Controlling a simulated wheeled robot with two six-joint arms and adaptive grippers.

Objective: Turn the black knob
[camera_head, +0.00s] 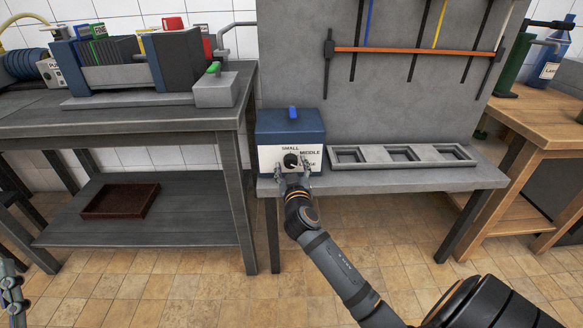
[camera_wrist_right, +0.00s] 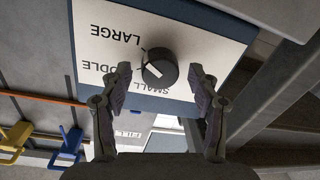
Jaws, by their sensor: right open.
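The black knob (camera_head: 291,160) is on the white front panel of a blue box (camera_head: 290,125) on the grey bench. The panel reads SMALL, MIDDLE and a partly hidden third word, which shows as LARGE in the right wrist view. There the knob (camera_wrist_right: 159,67) has a white pointer line. My right gripper (camera_head: 293,178) is in front of the panel, just below the knob. In the right wrist view its open fingers (camera_wrist_right: 162,90) stand on either side of the knob, apart from it. Part of my left gripper (camera_head: 12,285) shows at the lower left edge; its jaws are unclear.
A grey tray with three compartments (camera_head: 371,163) lies right of the box on the bench. An upright grey panel with an orange bar (camera_head: 415,51) stands behind. A dark table (camera_head: 120,119) with a machine is at left, a wooden table (camera_head: 545,115) at right.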

